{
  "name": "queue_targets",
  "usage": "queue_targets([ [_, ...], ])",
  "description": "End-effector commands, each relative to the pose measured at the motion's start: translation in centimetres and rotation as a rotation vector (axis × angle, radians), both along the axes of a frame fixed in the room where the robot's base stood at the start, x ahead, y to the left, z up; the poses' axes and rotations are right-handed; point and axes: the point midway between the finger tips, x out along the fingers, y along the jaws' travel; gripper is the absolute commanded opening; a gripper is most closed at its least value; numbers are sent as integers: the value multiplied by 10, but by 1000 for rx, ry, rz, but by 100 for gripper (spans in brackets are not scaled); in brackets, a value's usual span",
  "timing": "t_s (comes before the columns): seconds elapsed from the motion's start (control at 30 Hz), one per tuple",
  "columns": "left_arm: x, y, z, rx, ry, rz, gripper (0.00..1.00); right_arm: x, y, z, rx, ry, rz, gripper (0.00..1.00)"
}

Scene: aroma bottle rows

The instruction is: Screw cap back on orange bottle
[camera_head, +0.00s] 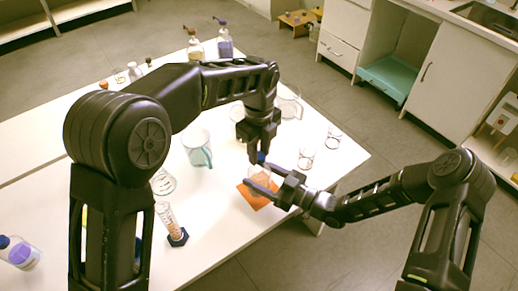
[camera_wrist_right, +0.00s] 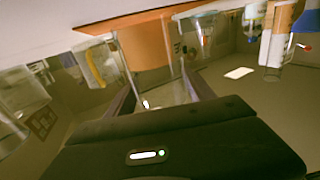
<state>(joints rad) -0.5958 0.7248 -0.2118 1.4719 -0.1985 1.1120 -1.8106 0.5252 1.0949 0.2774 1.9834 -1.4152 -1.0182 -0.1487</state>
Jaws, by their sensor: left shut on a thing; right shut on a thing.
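The bottle (camera_head: 261,172) stands over an orange mat (camera_head: 254,198) near the table's front right edge; its body is clear with an orange tint. My right gripper (camera_head: 264,183) is shut on the bottle's body from the right. In the right wrist view, the clear bottle (camera_wrist_right: 155,75) is between my two fingers, and the orange mat (camera_wrist_right: 140,22) shows at the top. A blue cap (camera_head: 261,157) is at the bottle's top, in my left gripper (camera_head: 261,151), which points down from above. Whether the cap's thread is engaged cannot be told.
A clear beaker-like jug (camera_head: 197,147) stands left of the grippers. Small glass beakers (camera_head: 306,158) are to the right. A graduated cylinder (camera_head: 172,222) with a dark base is at the front left. Capped bottles (camera_head: 224,42) stand at the table's back. Bare tabletop lies in front of the mat.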

Motion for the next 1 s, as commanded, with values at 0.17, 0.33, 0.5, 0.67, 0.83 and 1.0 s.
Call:
queue_targets([
  [0.17, 0, 0, 0, -1, -1, 0, 0, 0, 0, 0, -1, -1, 0, 0],
  [0.33, 0, 0, 0, -1, -1, 0, 0, 0, 0, 0, -1, -1, 0, 0],
  [0.5, 0, 0, 0, -1, -1, 0, 0, 0, 0, 0, -1, -1, 0, 0],
  [0.67, 0, 0, -6, 0, 0, -5, 0, 0, 0, 0, -1, -1, 0, 0],
  [0.83, 0, 0, -15, 0, 0, -15, 0, 0, 0, 0, -1, -1, 0, 0],
  [1.0, 0, 0, -18, -1, -1, -17, 0, 0, 0, 0, -1, -1, 0, 0],
])
